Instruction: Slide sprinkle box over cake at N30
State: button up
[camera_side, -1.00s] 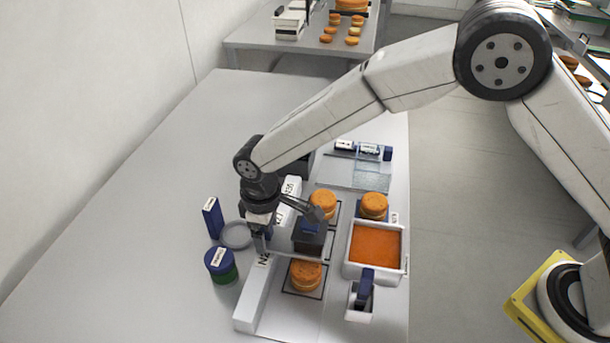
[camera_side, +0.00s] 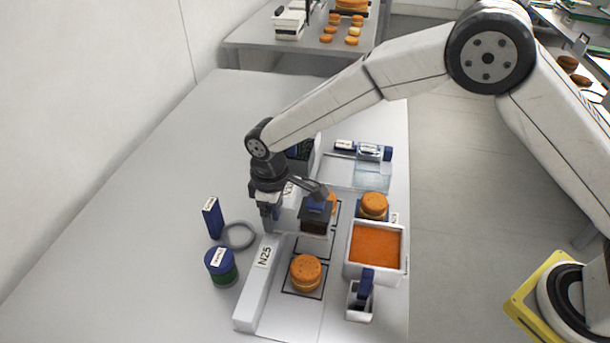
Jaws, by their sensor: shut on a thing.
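My gripper (camera_side: 316,197) is shut on the blue handle of the dark sprinkle box (camera_side: 315,221). The box is held above the white board, level or nearly so. A round orange cake (camera_side: 332,203) is behind the box and mostly hidden by it. I cannot tell how far the box overlaps that cake. A second cake (camera_side: 306,270) sits uncovered in a black square outline in front, beside the N25 label (camera_side: 265,256). A farther label (camera_side: 289,189) on the white rail is partly hidden by my gripper, so I cannot read it.
A white tray of orange filling (camera_side: 376,246) and a blue tool in a white holder (camera_side: 363,293) stand right. Another cake (camera_side: 374,206) is behind the tray. A blue box (camera_side: 212,218), a ring (camera_side: 238,236) and a blue-lidded green jar (camera_side: 221,266) stand left.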

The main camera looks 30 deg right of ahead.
aim_at(287, 190)
jog(key=shift+w+d, duration=3.35)
jog(key=shift+w, duration=0.1)
jog(key=o, duration=0.6)
jog(key=shift+r, duration=0.1)
notch_tip(287, 190, up, 7)
jog(key=shift+f, duration=0.1)
jog(key=shift+s+d, duration=0.1)
